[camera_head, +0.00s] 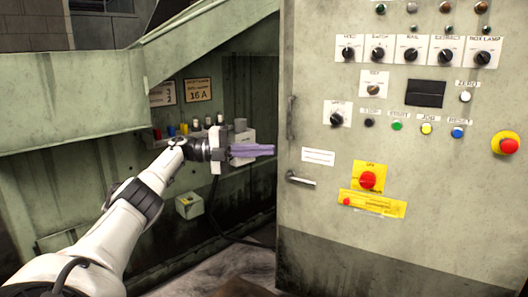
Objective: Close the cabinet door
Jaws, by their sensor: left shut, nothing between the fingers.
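The grey-green cabinet door (420,185) fills the right half of the view, with knobs, lamps and buttons on its face. A metal lever handle (301,180) sits low near its left edge, and a vertical dark pull (291,118) is above it. How far the door stands open cannot be told from this view. My left gripper (272,150) is shut and empty. Its purple fingers point right, with the tips just left of the door's left edge. Whether they touch the door cannot be told. My right gripper is not in view.
A green machine wall (85,180) stands behind my left arm, with a sloping beam (205,45) above. A small pale box (189,205) and a dark cable (222,232) are on the wall below the gripper. Red emergency buttons (508,146) stick out from the door.

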